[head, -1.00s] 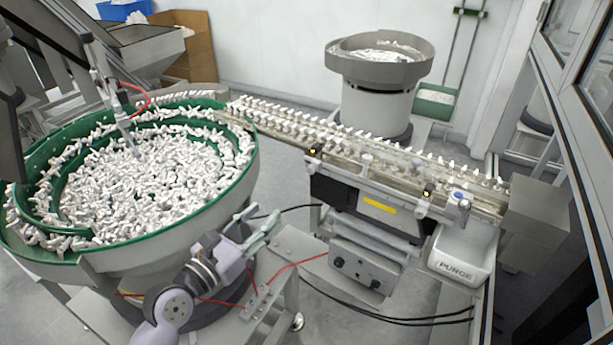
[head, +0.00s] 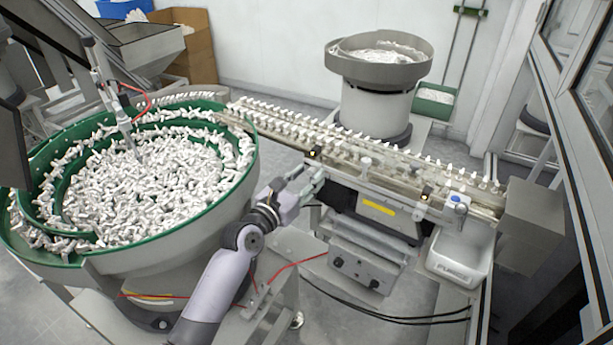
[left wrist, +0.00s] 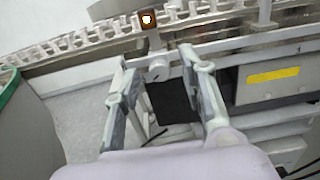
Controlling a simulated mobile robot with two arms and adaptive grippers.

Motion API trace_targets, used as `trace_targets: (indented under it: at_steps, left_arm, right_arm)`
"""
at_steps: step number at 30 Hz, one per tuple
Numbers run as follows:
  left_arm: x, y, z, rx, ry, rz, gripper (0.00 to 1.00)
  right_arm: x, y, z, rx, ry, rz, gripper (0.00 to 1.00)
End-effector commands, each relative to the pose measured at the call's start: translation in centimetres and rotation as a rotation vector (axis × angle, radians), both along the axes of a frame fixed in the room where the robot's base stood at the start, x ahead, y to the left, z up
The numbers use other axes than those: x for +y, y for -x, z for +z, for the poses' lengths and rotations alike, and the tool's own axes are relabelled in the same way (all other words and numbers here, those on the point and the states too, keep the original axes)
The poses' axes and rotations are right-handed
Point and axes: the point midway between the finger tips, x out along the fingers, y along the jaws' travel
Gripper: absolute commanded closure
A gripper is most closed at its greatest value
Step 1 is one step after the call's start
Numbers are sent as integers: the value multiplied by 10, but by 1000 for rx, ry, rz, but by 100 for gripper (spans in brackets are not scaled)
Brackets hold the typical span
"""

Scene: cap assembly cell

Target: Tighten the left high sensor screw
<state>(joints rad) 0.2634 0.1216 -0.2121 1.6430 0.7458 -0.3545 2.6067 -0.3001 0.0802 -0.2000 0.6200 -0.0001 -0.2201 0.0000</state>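The left high sensor (head: 313,154) is a small dark block with a lit amber face on the near side of the feed rail. It shows larger at the top of the left wrist view (left wrist: 148,19). Below it in that view is a pale round screw knob (left wrist: 158,72) on a bracket. My left gripper (head: 309,173) is open, just below and in front of the sensor in the head view. In the left wrist view its two fingers (left wrist: 158,62) stand apart on either side of the knob; I see no clear contact. My right gripper is not in view.
The green-rimmed bowl (head: 247,172) full of white parts stands left of my arm. The rail (head: 385,160) carries white caps. A second sensor (head: 425,197), a blue-topped valve (head: 457,200) and the PURGE bin (head: 458,270) are to the right. Red cables (head: 290,264) hang below.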

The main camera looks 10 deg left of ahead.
Motion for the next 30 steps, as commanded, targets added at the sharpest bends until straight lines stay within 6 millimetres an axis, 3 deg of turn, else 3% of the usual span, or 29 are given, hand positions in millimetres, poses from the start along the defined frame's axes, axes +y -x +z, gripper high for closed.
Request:
trace_targets:
  at_steps: [8, 25, 30]
  left_arm:
    - [-1, -2, 0, 0, 0, 0, 62]
    - [-1, -2, 0, 0, 0, 0, 98]
    - [-1, -2, 0, 1, 0, 0, 100]
  right_arm:
    - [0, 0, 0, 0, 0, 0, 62]
    - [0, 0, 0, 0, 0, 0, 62]
    - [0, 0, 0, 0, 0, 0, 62]
